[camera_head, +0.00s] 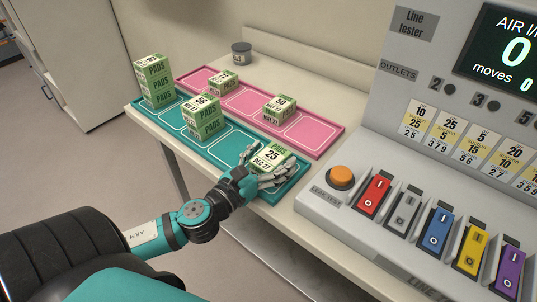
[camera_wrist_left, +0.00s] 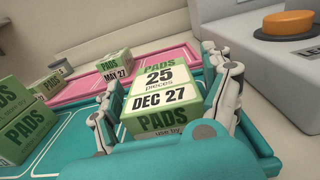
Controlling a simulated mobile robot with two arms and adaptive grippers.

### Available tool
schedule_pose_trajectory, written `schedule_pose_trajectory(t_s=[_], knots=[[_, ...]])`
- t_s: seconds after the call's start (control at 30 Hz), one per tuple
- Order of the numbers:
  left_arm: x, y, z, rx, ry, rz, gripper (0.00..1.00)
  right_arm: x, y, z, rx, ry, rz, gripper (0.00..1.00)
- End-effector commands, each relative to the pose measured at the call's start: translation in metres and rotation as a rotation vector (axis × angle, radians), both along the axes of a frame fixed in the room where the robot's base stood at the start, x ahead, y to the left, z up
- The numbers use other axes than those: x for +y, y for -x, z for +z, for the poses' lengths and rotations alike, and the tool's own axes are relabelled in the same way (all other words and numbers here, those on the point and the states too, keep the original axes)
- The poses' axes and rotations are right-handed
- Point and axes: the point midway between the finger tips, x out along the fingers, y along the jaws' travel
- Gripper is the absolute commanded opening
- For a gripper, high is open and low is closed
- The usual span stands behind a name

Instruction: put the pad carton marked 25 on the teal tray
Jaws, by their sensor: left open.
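The pad carton marked 25 (camera_head: 270,156), green and white with "DEC 27" on it, is at the right end of the teal tray (camera_head: 234,143). It seems to rest on the tray, but its base is partly hidden by my fingers. My left gripper (camera_head: 266,168) is open around the carton. In the left wrist view the carton (camera_wrist_left: 158,92) is between the fingers of my left gripper (camera_wrist_left: 166,102), with a finger on each side. I cannot tell whether they touch it. My right gripper is not in view.
The teal tray also holds a tall carton stack (camera_head: 155,82) at its left end and a shorter stack (camera_head: 202,118) mid-tray. Behind it, a pink tray (camera_head: 307,131) bears two cartons, with bare room at its right. A grey tester with an orange button (camera_head: 341,178) stands close right.

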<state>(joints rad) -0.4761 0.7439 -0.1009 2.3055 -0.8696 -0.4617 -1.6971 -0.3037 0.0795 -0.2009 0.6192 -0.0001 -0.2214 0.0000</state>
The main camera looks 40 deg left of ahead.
Motion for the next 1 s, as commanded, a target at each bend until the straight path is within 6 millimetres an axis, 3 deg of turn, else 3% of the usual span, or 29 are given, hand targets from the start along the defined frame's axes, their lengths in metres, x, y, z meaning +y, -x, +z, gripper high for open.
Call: schedule_pose_trajectory(t_s=[0.23, 0.67, 1.0], knots=[[0.001, 0.015, 0.001, 0.002, 0.003, 0.0, 0.82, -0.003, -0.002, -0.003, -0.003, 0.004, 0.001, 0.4], [0.008, 0.091, 0.001, 0.004, 0.004, 0.007, 0.82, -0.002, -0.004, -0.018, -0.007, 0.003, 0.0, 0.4], [0.01, 0.112, 0.008, -0.016, 0.006, 0.004, 0.82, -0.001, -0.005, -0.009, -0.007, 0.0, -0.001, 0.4]])
